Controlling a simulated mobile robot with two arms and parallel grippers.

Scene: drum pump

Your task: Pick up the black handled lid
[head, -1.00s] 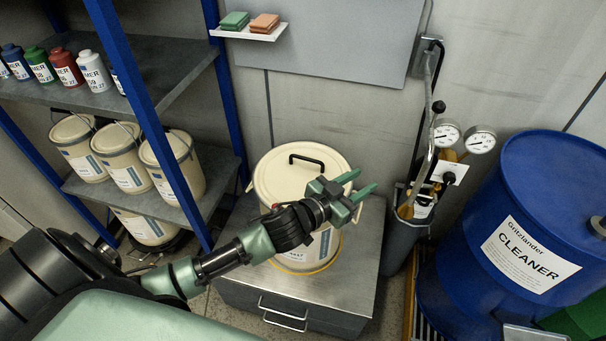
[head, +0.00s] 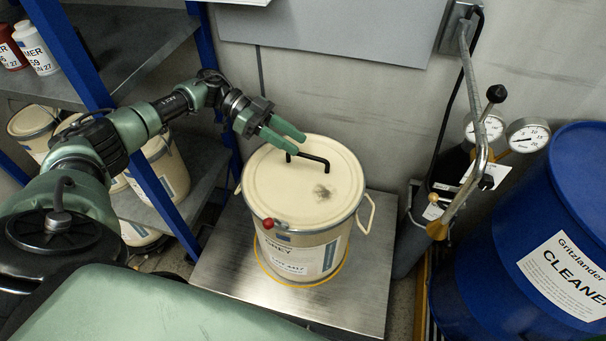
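The cream lid (head: 281,200) sits on a cream bucket (head: 300,258) in the middle of the head view. Its black handle (head: 310,158) is a low bar standing up from the far part of the lid. My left gripper (head: 289,138) is just above and beyond the handle's left end, with its two green fingers apart and nothing between them. I cannot tell whether a finger touches the handle. My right gripper is not in view.
A blue shelf post (head: 75,65) rises at the left beside more buckets. A pump with gauges (head: 527,135) and a blue drum (head: 455,270) stand at the right.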

